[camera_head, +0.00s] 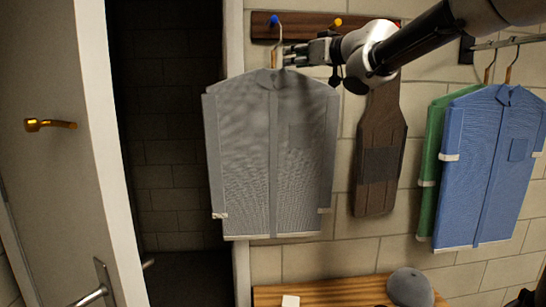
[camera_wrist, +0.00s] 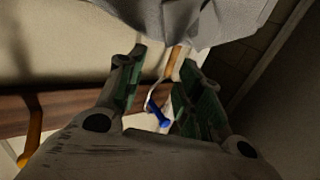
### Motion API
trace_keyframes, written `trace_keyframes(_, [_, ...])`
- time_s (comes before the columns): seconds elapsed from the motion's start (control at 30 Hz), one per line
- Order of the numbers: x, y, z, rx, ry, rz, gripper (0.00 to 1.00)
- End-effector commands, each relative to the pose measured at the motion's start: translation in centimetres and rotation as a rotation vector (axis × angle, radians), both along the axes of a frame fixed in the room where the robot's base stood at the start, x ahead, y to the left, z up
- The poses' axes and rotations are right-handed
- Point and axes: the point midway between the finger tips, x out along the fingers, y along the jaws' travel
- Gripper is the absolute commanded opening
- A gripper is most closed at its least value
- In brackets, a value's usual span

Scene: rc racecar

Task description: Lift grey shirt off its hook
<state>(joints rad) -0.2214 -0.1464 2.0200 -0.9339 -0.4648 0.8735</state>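The grey shirt (camera_head: 250,150) hangs upright on a hanger from the blue-tipped hook (camera_head: 274,20) of a wooden wall rack. My gripper (camera_head: 288,56) reaches in from the right, beside the hanger's neck (camera_head: 277,45) just above the collar. In the wrist view my gripper (camera_wrist: 162,80) is open, with green-lined fingers apart. The hanger's orange-brown neck (camera_wrist: 174,64) lies between the fingers, nearer the right one. The blue hook (camera_wrist: 158,114) also shows between them, with part of the grey shirt (camera_wrist: 200,20) beyond the fingertips. Contact with the hanger cannot be told.
The wooden rack (camera_head: 305,24) also has a yellow hook (camera_head: 337,22). A dark brown item (camera_head: 378,150) hangs right of the shirt. Blue (camera_head: 490,160) and green (camera_head: 432,140) shirts hang further right. A bench (camera_head: 340,290) with a grey cap (camera_head: 410,287) stands below. An open door (camera_head: 60,150) is left.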

Motion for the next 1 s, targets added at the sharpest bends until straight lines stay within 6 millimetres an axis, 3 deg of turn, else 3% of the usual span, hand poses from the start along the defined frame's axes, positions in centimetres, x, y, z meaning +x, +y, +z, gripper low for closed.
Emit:
trace_keyframes(0.5, [4.4, 5.4, 0.0, 0.009, -0.009, 0.036, 0.36])
trace_keyframes(0.63, [5.6, 6.2, 0.0, 0.008, -0.009, 0.035, 0.36])
trace_keyframes(0.87, [5.8, 6.3, 0.0, 0.008, -0.009, 0.033, 0.36])
trace_keyframes(0.9, [5.8, 6.3, 0.0, 0.008, -0.009, 0.033, 0.34])
trace_keyframes(1.0, [5.8, 6.2, 0.0, 0.008, -0.009, 0.033, 0.16])
